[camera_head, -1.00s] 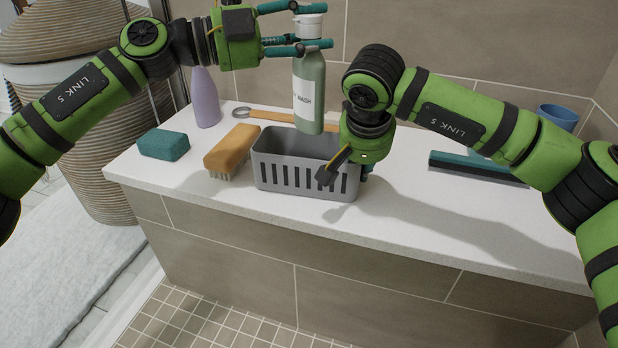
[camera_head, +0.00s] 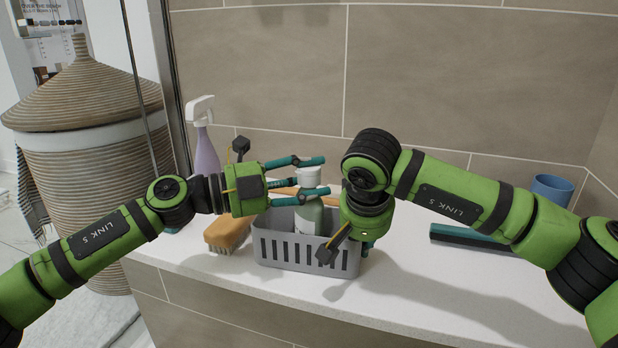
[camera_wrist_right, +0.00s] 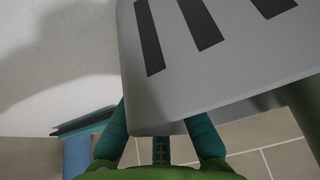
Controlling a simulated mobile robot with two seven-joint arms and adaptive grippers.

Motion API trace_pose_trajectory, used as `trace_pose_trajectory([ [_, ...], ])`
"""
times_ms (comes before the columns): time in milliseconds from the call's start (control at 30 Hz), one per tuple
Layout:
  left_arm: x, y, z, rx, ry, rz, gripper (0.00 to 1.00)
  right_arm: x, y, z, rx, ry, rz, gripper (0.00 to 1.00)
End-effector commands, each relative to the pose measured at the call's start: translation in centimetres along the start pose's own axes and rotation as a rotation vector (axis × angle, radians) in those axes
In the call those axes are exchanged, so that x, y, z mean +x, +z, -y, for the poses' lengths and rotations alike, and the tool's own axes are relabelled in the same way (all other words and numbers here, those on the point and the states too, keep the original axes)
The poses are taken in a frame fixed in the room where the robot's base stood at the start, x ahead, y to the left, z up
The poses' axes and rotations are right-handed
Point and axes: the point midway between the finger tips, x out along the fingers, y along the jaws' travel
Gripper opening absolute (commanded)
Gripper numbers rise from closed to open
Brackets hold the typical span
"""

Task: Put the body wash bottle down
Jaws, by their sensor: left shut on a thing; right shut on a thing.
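The body wash bottle (camera_head: 308,218) is pale green with a white cap and stands upright within the grey slotted basket (camera_head: 268,247). Its lower part is hidden by the basket's front wall, so I cannot tell whether it touches the basket floor. My left gripper (camera_head: 318,176) is shut on the bottle near its cap, coming from the left. My right gripper (camera_head: 366,246) is shut on the basket's right end. In the right wrist view my right gripper (camera_wrist_right: 160,128) has its fingers at the lower edge of the basket (camera_wrist_right: 225,70).
An orange brush (camera_head: 227,234) lies left of the basket, with a lilac spray bottle (camera_head: 206,150) behind it. A teal squeegee (camera_head: 470,237) and a blue cup (camera_head: 552,188) are at the right. The white ledge (camera_head: 430,290) is clear at front right.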

Motion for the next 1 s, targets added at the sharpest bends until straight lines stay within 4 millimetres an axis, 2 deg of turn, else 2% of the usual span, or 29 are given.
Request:
trace_pose_trajectory([
  [267, 0.0, 0.0, 0.0, 0.001, -0.004, 0.000, 0.00, 0.0, 0.0, 0.0, 0.000, 0.000, 0.000, 0.00],
  [300, 0.0, 0.0, -0.2, 0.001, 0.000, -0.001, 0.55, 0.0, 0.0, 0.0, 0.000, 0.000, 0.000, 0.00],
  [333, 0.0, 0.0, -0.2, 0.001, 0.000, -0.001, 0.66, 0.0, 0.0, 0.0, 0.000, 0.000, 0.000, 0.00],
  [733, 0.0, 0.0, 0.2, 0.001, 0.000, -0.001, 0.66, -0.1, 0.0, 0.0, 0.000, 0.000, -0.001, 0.00],
  [867, -1.6, 0.1, 0.0, -0.001, 0.001, 0.002, 0.66, -0.1, 0.0, 0.0, 0.000, 0.000, -0.001, 0.00],
  [1000, -4.5, 0.1, 0.0, -0.001, 0.001, 0.003, 0.66, -0.1, -0.1, 0.0, 0.000, -0.001, -0.001, 0.00],
])
